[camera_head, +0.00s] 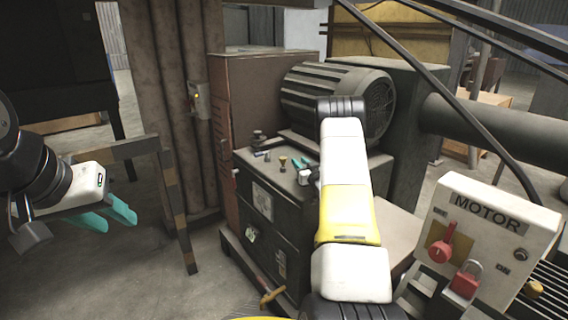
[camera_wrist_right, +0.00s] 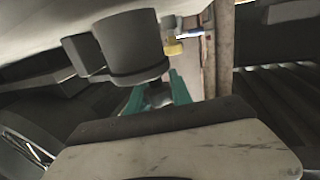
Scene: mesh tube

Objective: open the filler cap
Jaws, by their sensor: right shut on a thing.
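My right gripper (camera_head: 301,165) is over the top of the dark cabinet (camera_head: 262,172), its teal fingers partly hidden behind my white and yellow arm. In the right wrist view its fingers (camera_wrist_right: 160,92) are closed around a small grey round piece (camera_wrist_right: 158,97), which looks like the filler cap. The fingers and a dark cylinder cover much of this piece, so I cannot tell whether it is seated or loose. My left gripper (camera_head: 112,216) is open and empty at the left, with its teal fingers apart, well away from the cabinet.
A brass-coloured fitting (camera_head: 283,161) and a dark round fitting (camera_head: 258,136) stand on the cabinet top. A ribbed motor (camera_head: 335,100) rises behind. A MOTOR switch box (camera_head: 487,235) with a red knob and padlock stands at right. A striped barrier (camera_head: 178,205) stands between my left gripper and the cabinet.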

